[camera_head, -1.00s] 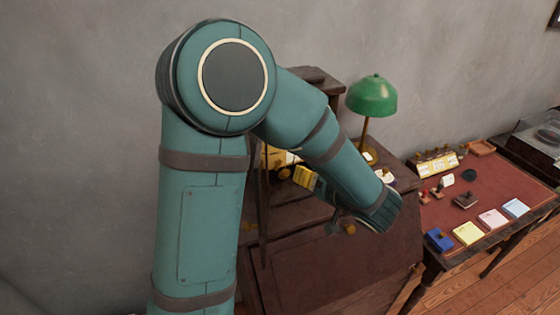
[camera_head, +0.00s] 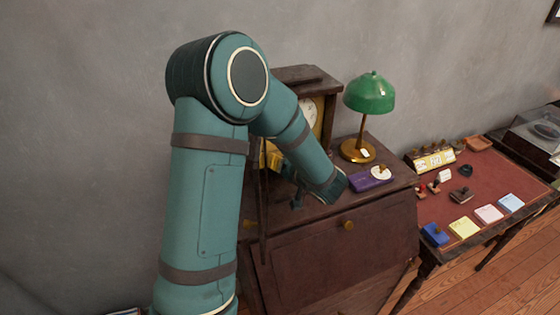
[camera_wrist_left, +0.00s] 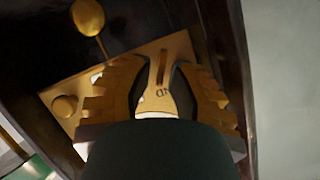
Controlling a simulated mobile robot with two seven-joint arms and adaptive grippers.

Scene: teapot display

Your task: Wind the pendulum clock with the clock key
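The wooden pendulum clock (camera_head: 305,76) stands on the dark cabinet in the head view, its pale dial partly hidden behind my left arm. My left gripper (camera_head: 272,156) is at the clock's lower front, mostly hidden by the arm. In the left wrist view, its two ridged brass fingers (camera_wrist_left: 160,75) are apart, over a brass plate (camera_wrist_left: 65,106) with a dark slot and letters reading "ND". A round brass bob (camera_wrist_left: 88,16) on a rod is beyond the plate. I cannot make out the clock key. My right gripper is not in view.
A green lamp (camera_head: 370,95) and a purple box (camera_head: 368,181) with a white disc stand right of the clock. A red-topped desk (camera_head: 435,208) with stamps and coloured pads is further right. The clock's dark side wall (camera_wrist_left: 235,70) is close to the fingers.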

